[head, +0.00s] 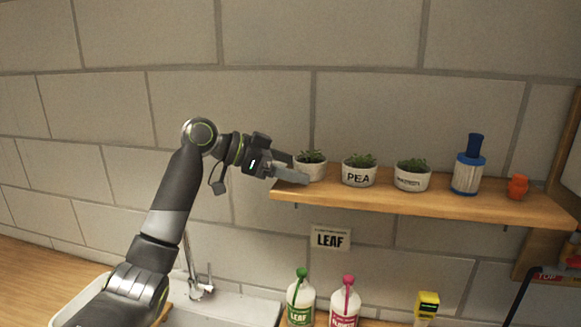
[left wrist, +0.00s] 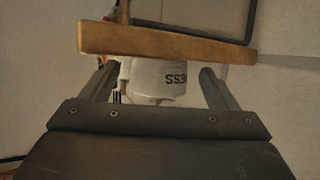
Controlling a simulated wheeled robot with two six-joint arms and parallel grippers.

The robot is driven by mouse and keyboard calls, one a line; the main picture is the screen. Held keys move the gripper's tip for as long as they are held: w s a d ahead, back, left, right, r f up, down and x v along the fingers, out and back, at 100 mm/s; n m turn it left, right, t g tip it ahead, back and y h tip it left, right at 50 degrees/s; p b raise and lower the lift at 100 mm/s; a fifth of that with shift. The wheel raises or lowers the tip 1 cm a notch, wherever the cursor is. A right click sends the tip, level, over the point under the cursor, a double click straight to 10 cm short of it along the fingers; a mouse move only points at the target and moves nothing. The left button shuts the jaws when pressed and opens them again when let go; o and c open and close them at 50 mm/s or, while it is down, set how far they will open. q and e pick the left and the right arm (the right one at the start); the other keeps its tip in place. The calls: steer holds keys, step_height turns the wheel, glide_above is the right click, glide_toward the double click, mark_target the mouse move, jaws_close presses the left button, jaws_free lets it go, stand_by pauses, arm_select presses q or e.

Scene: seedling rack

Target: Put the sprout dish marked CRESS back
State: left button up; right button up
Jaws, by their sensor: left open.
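The CRESS dish (head: 313,170) is a small white pot with green sprouts at the left end of the wooden shelf (head: 430,203). Its label is hidden in the head view. In the left wrist view the dish (left wrist: 155,80) appears upside down, with the letters ESS legible, against the shelf (left wrist: 165,43). My left gripper (head: 297,172) is open, its fingers on either side of the dish with gaps showing. My right gripper is not in view.
Right of it on the shelf stand the PEA dish (head: 359,176), another sprout dish (head: 412,180), a blue-and-white bottle (head: 467,174) and an orange object (head: 517,187).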

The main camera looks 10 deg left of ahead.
arm_select(q)
steer(key=shift+r, duration=0.15)
steer(key=b+v, duration=0.4)
steer(key=v, duration=0.7)
steer(key=shift+s+a+r, duration=0.2)
steer(key=shift+a+r, duration=0.05)
steer(key=shift+a, duration=0.05)
steer(key=shift+f, duration=0.1)
